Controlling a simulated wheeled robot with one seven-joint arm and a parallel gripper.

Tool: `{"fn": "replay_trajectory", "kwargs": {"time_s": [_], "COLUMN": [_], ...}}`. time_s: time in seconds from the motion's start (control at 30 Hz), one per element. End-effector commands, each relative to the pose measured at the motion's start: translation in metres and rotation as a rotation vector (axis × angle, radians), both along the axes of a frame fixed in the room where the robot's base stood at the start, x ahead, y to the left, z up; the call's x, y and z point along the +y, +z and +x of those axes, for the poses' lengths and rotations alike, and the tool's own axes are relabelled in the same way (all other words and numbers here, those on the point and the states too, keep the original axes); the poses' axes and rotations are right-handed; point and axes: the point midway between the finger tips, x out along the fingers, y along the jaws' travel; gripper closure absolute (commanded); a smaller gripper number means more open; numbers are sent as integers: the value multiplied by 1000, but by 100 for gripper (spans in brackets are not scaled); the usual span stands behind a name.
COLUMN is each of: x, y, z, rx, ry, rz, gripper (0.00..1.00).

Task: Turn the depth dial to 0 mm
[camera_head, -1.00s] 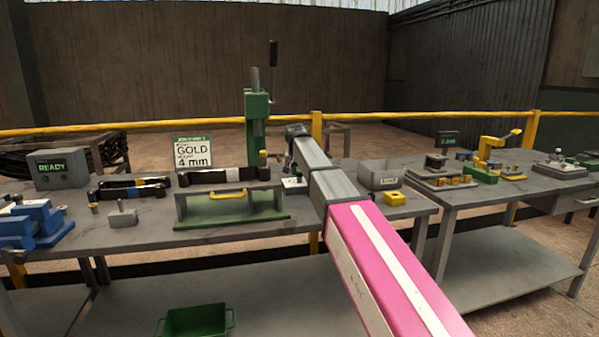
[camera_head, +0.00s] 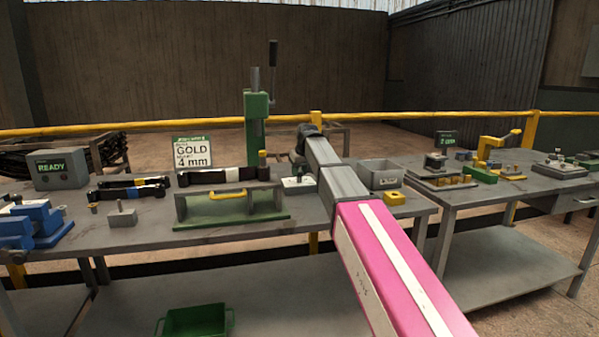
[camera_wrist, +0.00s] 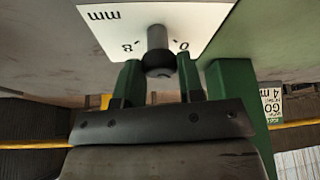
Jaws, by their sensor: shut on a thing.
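The depth dial (camera_wrist: 158,50) shows in the wrist view as a grey stem with a dark round knob in front of a white scale plate (camera_wrist: 110,28). The plate reads "mm", "0" and "8", upside down in this view. My gripper (camera_wrist: 158,80) has its two green fingers on either side of the knob and is shut on it. Any pointer mark on the dial cannot be made out. In the head view my forearm hides the gripper, and I cannot make out the dial there.
A green press (camera_head: 256,125) with a tall lever stands at the back of the bench. A green post (camera_wrist: 236,105) rises close beside the gripper.

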Motion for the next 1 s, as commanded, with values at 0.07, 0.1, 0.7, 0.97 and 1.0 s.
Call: {"fn": "replay_trajectory", "kwargs": {"time_s": [0.07,0.1,0.7,0.97,1.0], "x": [0,0,0,0,0], "y": [0,0,0,0,0], "z": [1,1,0,0,0], "rx": [-1,0,0,0,0], "ry": [47,69,186,185,185], "rz": [1,0,1,0,0], "gripper": [88,88,88,48,39]}}
